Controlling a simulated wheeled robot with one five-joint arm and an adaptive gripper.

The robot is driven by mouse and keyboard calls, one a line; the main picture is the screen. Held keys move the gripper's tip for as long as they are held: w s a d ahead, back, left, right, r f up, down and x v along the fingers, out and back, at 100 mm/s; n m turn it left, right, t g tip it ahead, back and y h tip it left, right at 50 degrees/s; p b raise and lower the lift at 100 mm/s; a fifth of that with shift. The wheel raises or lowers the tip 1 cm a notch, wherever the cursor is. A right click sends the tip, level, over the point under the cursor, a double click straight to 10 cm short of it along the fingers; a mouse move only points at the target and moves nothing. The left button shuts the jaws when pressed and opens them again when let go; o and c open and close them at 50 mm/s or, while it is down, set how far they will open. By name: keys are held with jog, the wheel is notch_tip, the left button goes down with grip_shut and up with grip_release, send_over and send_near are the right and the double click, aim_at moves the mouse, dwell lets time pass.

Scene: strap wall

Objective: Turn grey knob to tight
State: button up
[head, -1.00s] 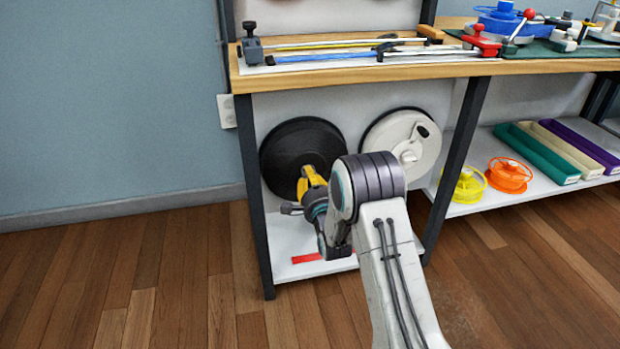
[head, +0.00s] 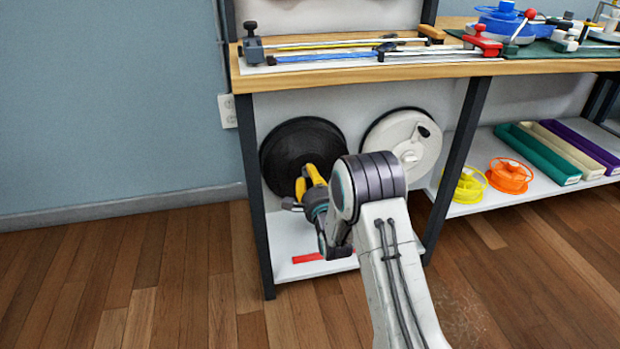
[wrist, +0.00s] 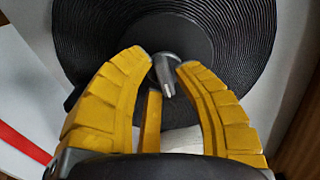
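The grey knob (wrist: 166,72) sits at the middle of a black ribbed reel (wrist: 235,35) in the wrist view. The knob's stub points down and slightly right in that view. My gripper (wrist: 164,62) has yellow fingers spread to either side of the knob, with a visible gap at each side. In the head view my gripper (head: 311,180) is in front of the lower right part of the black reel (head: 290,148). The knob is hidden there behind my gripper and arm. No tight marking can be made out.
A white reel (head: 385,134) stands just right of the black one under the wooden bench top (head: 400,69). A dark bench leg (head: 254,200) is close on the left. A red strip (head: 308,258) lies on the white lower shelf.

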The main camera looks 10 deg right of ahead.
jog(key=o, duration=0.3)
jog(key=shift+o, duration=0.2)
jog(key=s, duration=1.2)
dwell(0.5)
jog(key=s+r+n+g+p, duration=0.3)
jog(key=s+r+n+p, duration=0.1)
jog(key=r+p, duration=0.8)
jog(key=s+r+n+g+p, duration=0.3)
jog(key=r+n+g+p, duration=0.15)
jog(key=r+p, duration=0.75)
jog(key=s+r+n+g+p, duration=0.7)
jog(key=s+r+p, duration=1.1)
jog(key=s+r, duration=0.6)
jog(key=s+n, duration=0.1)
jog(key=n, duration=0.1)
jog(key=shift+d+r+n, duration=0.15)
jog(key=shift+r+n, duration=0.15)
jog(key=shift+n, duration=0.05)
